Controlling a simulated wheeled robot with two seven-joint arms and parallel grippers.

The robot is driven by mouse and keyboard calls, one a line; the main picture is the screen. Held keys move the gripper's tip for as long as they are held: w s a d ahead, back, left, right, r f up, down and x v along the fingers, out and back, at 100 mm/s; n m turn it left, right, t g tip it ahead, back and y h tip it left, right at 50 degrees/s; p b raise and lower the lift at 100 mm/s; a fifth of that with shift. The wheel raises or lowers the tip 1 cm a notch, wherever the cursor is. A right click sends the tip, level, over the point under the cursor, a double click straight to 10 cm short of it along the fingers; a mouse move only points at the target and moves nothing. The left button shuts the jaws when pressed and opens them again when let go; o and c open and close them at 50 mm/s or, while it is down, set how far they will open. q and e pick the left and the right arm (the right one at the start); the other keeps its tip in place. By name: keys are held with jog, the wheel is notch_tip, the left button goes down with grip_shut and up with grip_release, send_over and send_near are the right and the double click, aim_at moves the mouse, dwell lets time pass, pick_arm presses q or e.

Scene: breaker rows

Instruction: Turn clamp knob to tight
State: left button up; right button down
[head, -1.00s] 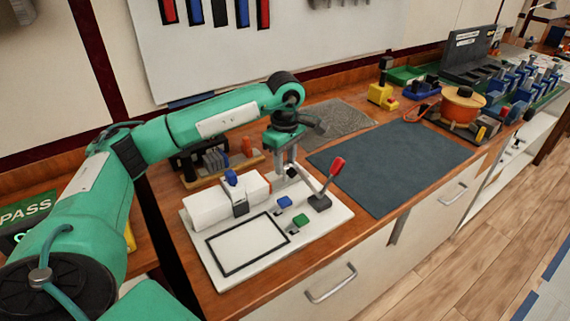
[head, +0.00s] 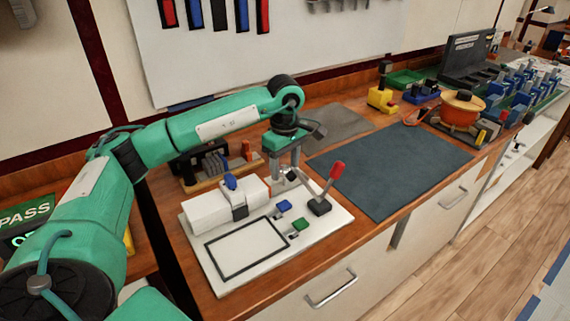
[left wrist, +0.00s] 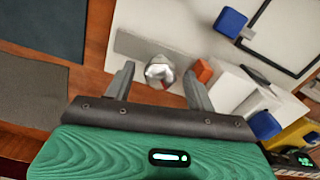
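A white fixture board (head: 335,222) lies on the wooden bench. A white block (head: 205,208) on it is crossed by a grey clamp strap with a blue knob (head: 230,182) on top. A silver rounded knob (left wrist: 160,70) stands at the board's back edge; it also shows in the head view (head: 292,174). My left gripper (head: 285,170) points down over this silver knob. In the left wrist view its two fingers (left wrist: 158,85) are apart, one either side of the silver knob, with gaps visible. Which knob is the clamp knob is not labelled. My right gripper is not in view.
A red-handled lever (head: 334,180) rises right of the gripper. Blue (head: 284,205) and green (head: 300,224) blocks sit on the board. A rack (head: 215,165) stands behind. An orange piece (left wrist: 203,71) is close to one finger. The dark mat (head: 400,165) is clear.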

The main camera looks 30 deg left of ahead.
aim_at(285, 167)
pick_arm(q)
notch_tip(285, 167, up, 14)
dwell(0.6)
jog(key=shift+f, duration=0.15)
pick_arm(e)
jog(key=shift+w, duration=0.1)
